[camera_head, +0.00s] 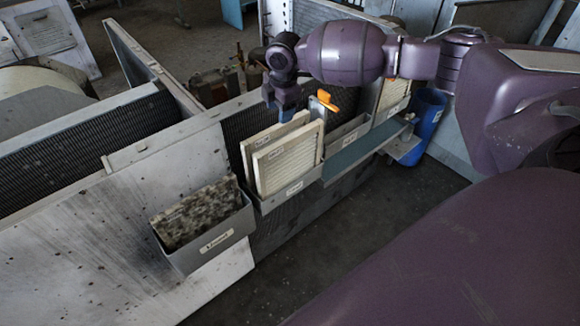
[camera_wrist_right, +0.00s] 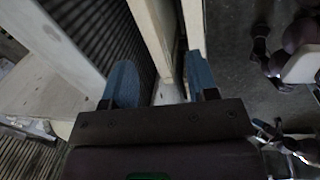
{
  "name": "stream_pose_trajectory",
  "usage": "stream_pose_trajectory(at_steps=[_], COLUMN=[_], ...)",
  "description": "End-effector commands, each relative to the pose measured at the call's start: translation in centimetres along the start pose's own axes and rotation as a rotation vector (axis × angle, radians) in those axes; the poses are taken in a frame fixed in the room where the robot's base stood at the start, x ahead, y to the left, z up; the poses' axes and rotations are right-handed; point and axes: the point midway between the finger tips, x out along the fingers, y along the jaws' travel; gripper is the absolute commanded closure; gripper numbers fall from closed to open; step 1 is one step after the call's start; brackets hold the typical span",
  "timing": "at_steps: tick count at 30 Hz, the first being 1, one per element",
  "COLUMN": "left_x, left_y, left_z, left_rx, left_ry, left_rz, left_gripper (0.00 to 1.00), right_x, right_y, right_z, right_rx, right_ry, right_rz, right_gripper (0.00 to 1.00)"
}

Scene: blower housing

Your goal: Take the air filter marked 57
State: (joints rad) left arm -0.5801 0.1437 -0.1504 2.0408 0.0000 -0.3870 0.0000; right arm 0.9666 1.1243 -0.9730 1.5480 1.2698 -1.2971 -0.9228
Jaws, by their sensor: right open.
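Two pale framed air filters stand upright side by side in a grey holder (camera_head: 292,194): a front filter (camera_head: 288,158) with a pleated face and a back filter (camera_head: 256,140) behind it. Small labels sit on their top edges, too small to read. My right gripper (camera_head: 284,114) is above and behind them, pointing down, partly hidden by the filters. In the right wrist view the open blue fingers (camera_wrist_right: 161,80) have a pale filter edge (camera_wrist_right: 153,38) between them. I cannot tell whether they touch it. My left gripper is not in view.
A grey bin (camera_head: 208,250) at the left holds a dirty, mottled filter (camera_head: 197,213). More pale filters (camera_head: 392,97) stand further right, near a green shelf (camera_head: 362,152) and a blue bin (camera_head: 427,124). An orange part (camera_head: 327,101) is beside the gripper. The floor in front is clear.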

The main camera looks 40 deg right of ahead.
Motion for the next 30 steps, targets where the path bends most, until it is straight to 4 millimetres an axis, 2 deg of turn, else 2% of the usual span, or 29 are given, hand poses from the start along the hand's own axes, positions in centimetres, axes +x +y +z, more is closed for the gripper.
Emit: stream_pose_trajectory(at_steps=[3,6,11,18,26,30], left_x=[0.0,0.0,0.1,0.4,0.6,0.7], left_y=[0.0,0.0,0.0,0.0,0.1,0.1], left_z=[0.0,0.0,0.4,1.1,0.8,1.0], left_rx=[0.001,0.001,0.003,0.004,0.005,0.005], left_ry=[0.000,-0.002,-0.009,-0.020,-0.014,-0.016], left_rz=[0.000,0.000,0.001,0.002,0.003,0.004], left_gripper=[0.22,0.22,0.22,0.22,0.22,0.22], right_x=[0.3,0.5,1.7,5.1,6.6,8.2], right_y=[-1.6,-2.3,-2.8,-3.3,-3.6,-4.1], right_z=[0.7,0.9,1.0,1.0,1.1,1.3], right_rx=[-0.070,-0.104,-0.117,-0.116,-0.115,-0.115], right_ry=[-0.003,0.001,0.003,0.003,0.003,0.003], right_rz=[-0.102,-0.147,-0.164,-0.161,-0.158,-0.159], right_gripper=[0.47,0.47,0.47,0.47,0.47,0.47])
